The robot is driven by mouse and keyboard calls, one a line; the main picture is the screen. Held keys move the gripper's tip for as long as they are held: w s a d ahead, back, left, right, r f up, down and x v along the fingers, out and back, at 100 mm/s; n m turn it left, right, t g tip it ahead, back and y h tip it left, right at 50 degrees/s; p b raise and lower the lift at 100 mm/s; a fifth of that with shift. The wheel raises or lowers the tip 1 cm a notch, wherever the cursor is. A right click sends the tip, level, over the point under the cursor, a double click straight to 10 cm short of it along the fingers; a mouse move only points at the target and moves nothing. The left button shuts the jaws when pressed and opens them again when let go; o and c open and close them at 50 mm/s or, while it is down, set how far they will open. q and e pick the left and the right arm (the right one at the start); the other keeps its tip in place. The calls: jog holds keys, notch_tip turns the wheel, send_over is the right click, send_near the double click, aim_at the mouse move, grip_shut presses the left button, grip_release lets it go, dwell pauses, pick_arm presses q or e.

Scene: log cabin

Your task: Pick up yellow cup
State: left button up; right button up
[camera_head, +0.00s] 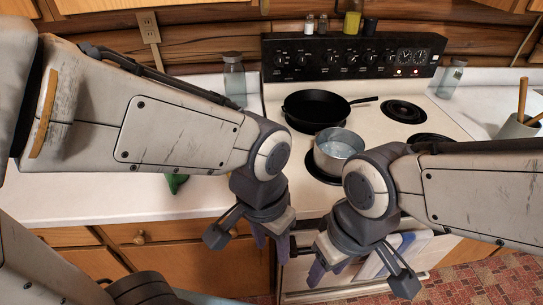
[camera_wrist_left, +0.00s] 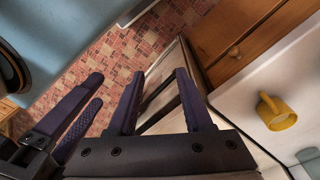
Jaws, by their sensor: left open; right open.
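The yellow cup (camera_wrist_left: 277,113) shows in the left wrist view, on the white counter at the right. I cannot make it out in the head view, where my left arm covers much of the left counter. My left gripper (camera_head: 271,243) is open and points down in front of the counter edge. Its two fingers (camera_wrist_left: 160,92) show apart and empty in the left wrist view, with the cup off to their right. My right gripper (camera_head: 322,268) is open in front of the stove, close beside the left one. Its fingers also show at the left of the wrist view (camera_wrist_left: 82,112).
A black frying pan (camera_head: 315,107) and a metal pot (camera_head: 337,146) stand on the stove (camera_head: 385,95). Glass jars (camera_head: 234,77) stand at the back. A green item (camera_head: 176,182) lies on the left counter (camera_head: 75,200). A utensil crock (camera_head: 516,128) is at the right.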

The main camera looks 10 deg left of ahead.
pick_arm(q)
jog(key=w+a+n+p, duration=0.1)
jog(key=w+a+n, duration=0.2)
jog(key=w, duration=0.4)
jog(key=w+a+n+p, duration=0.1)
jog(key=w+a+n, duration=0.2)
jog(key=w+a, duration=0.2)
jog(key=w+a+n+y+p, duration=0.1)
jog(key=w+a+n, duration=0.3)
jog(key=w, duration=0.5)
jog(key=shift+a+p, duration=0.5)
jog(key=shift+a, duration=0.1)
jog(key=f, duration=0.4)
jog(key=shift+a+f, duration=0.25)
notch_tip(320, 180, down, 5)
jog(key=shift+s+r+p, duration=0.1)
jog(key=shift+p, duration=0.7)
jog(key=shift+f, duration=0.55)
grip_shut()
